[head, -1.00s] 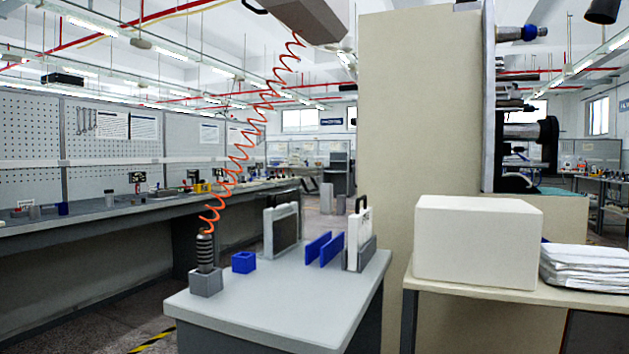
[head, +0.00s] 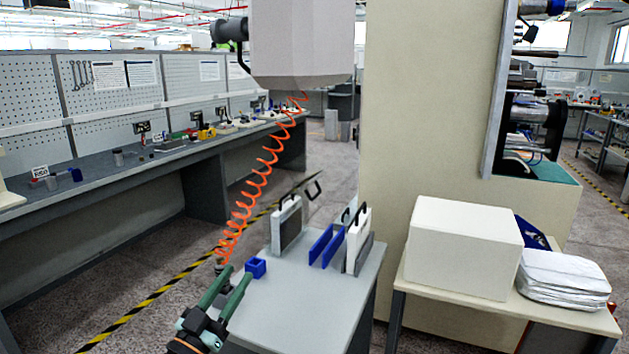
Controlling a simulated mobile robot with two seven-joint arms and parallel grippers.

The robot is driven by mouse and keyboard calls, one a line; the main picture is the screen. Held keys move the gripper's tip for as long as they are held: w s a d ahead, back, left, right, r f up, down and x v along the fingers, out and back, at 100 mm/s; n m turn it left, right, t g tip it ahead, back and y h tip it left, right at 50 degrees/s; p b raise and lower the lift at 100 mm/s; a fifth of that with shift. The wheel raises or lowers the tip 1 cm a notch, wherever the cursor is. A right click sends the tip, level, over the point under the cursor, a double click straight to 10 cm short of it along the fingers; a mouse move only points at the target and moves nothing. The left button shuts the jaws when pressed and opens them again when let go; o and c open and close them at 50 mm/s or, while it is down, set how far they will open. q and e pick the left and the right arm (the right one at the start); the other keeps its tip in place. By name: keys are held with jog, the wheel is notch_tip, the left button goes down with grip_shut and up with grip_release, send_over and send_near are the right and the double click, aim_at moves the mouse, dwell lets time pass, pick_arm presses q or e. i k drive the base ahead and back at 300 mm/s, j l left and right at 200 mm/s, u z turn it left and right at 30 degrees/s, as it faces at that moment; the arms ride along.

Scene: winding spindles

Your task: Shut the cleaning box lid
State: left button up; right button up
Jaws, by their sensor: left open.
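No box with a lid clearly standing open can be made out. A plain white box (head: 462,252) sits on the beige side table at the right; I see no lid seam on it. A thin dark tilted plate with a black handle (head: 312,190) rises behind the grey upright panel (head: 288,232); I cannot tell whether it is a lid. My left gripper (head: 236,273) is at the lower left, with two green fingers apart and empty, pointing up and away. It overlaps the left edge of the grey table and is well apart from the white box. My right gripper is not in view.
The grey table (head: 305,305) holds a small blue block (head: 256,267), blue plates (head: 326,245) and a white panel (head: 358,235). An orange coiled hose (head: 262,180) hangs at its left. Folded white cloths (head: 560,280) lie beside the white box. A long workbench runs along the left.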

aim_at(304, 183)
jog(key=i+l, duration=0.3)
jog(key=i, duration=0.15)
jog(key=i+l, duration=0.3)
jog(key=i, duration=0.15)
